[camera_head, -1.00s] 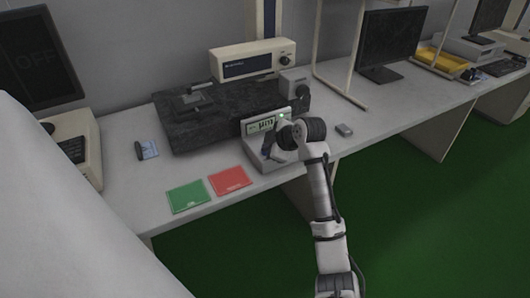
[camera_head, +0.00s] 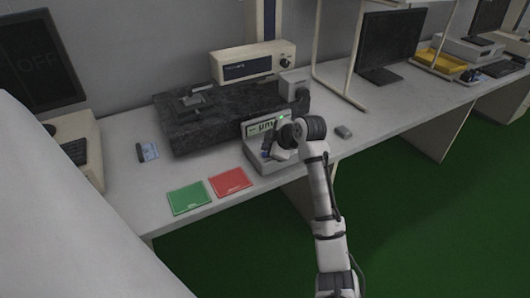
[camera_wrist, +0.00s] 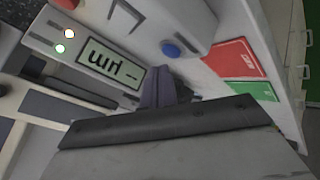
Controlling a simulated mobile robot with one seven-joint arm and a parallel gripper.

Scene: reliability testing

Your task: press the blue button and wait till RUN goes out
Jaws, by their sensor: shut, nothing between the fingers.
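The tester (camera_head: 277,166) is a pale box at the bench's front edge with a raised display (camera_head: 262,130). In the head view my gripper (camera_head: 268,149) is over the tester.
A green card (camera_head: 189,198) and a red card (camera_head: 230,182) lie left of the tester. A dark stone block (camera_head: 200,125) with an instrument stands behind. A small grey object (camera_head: 344,131) lies to the right.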

